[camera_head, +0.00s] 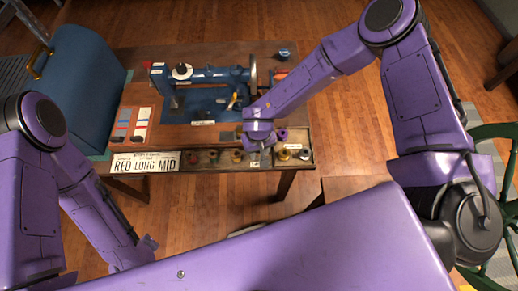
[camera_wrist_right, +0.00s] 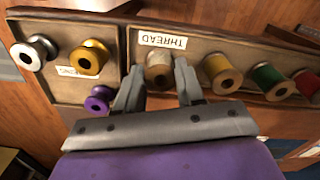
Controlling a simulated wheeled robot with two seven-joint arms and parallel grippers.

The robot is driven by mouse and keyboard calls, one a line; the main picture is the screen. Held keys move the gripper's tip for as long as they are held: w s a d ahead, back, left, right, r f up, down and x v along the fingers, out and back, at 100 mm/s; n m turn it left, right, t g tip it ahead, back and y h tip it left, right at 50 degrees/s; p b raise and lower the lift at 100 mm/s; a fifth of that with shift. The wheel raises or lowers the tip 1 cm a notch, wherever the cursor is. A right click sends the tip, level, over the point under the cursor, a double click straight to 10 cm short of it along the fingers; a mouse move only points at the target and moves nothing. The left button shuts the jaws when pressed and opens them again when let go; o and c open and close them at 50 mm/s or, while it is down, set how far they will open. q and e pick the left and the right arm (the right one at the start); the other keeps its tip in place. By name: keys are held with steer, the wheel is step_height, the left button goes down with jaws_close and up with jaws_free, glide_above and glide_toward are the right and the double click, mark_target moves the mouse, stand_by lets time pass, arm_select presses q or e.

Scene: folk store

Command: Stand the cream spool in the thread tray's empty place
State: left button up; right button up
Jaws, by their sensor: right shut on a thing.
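The cream spool (camera_wrist_right: 158,66) is between the fingers of my right gripper (camera_wrist_right: 160,78), which is shut on it. It looks roughly upright, in line with the other spools by the THREAD label; I cannot tell whether it touches the tray floor. In the head view, my right gripper (camera_head: 259,144) is over the thread tray (camera_head: 228,167) and hides the spool. In the wrist view, yellow (camera_wrist_right: 220,70), green (camera_wrist_right: 268,80) and red (camera_wrist_right: 306,85) spools stand to its right in the tray. My left gripper (camera_head: 147,244) is low at the left, away from the tray; its jaws are unclear.
Silver (camera_wrist_right: 35,50) and gold (camera_wrist_right: 90,56) spools stand in the tray's other compartment. A purple spool (camera_wrist_right: 99,99) is close beside a right finger. A blue sewing machine (camera_head: 205,76) stands behind the tray. A lettered sign (camera_head: 145,162) lies left of it.

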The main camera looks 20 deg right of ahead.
steer(key=shift+f, duration=0.15)
steer(key=o, duration=0.8)
steer(key=shift+c, duration=0.2)
step_height(320, 180, up, 12)
steer(key=shift+r, duration=0.2)
